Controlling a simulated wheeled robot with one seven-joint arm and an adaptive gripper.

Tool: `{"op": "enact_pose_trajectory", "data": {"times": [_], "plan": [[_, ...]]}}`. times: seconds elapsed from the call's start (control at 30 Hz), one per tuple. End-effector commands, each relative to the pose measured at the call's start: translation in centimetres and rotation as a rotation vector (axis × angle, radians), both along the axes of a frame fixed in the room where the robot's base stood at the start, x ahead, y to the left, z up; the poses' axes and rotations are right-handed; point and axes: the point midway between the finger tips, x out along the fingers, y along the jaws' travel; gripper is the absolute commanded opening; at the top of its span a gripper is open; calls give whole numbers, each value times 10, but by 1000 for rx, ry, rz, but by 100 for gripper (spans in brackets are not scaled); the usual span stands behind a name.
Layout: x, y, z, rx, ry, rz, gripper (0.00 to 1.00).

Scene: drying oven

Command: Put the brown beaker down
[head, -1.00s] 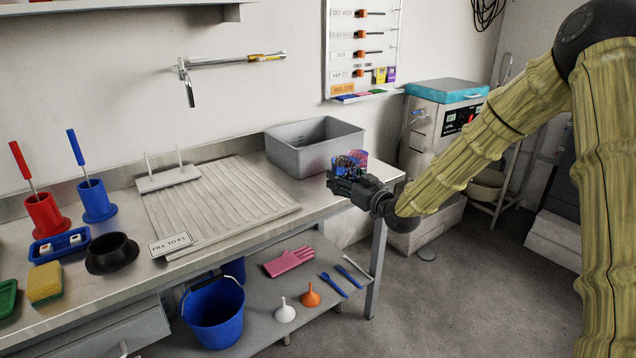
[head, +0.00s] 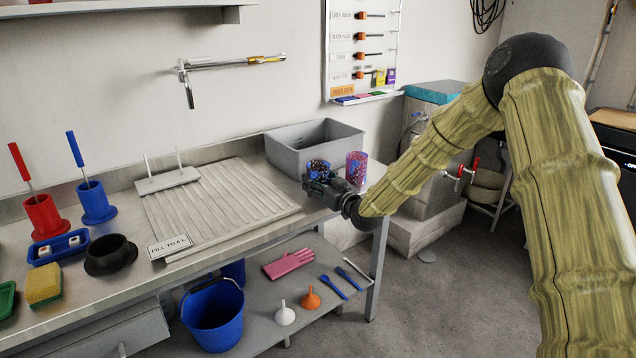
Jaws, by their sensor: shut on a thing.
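My gripper (head: 318,184) is over the right end of the steel counter (head: 240,245), in front of the grey basin. It is shut on a small dark-blue beaker with multicoloured speckles (head: 318,167), which looks upright. The fingers hide its lower part, and I cannot tell whether its base touches the counter. No plainly brown beaker shows. A pink-and-purple speckled beaker (head: 356,168) stands upright just right of my gripper, near the counter's right end, apart from the held one.
The grey basin (head: 300,157) stands behind my gripper. A ribbed draining board (head: 220,205) with a peg rack (head: 168,180) lies to the left. A black round holder (head: 111,255), yellow sponge (head: 44,284) and red (head: 44,217) and blue (head: 96,204) brush pots stand further left.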

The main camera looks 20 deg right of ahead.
Motion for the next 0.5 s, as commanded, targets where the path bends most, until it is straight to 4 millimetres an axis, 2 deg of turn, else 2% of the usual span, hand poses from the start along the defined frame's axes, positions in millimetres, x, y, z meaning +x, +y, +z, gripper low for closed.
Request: {"op": "enact_pose_trajectory", "data": {"times": [0.43, 0.47, 0.5], "plan": [[0, 0, -6, 0, -2, 0, 31], [0, 0, -5, 0, -2, 0, 62], [0, 0, -5, 0, -2, 0, 70]]}}
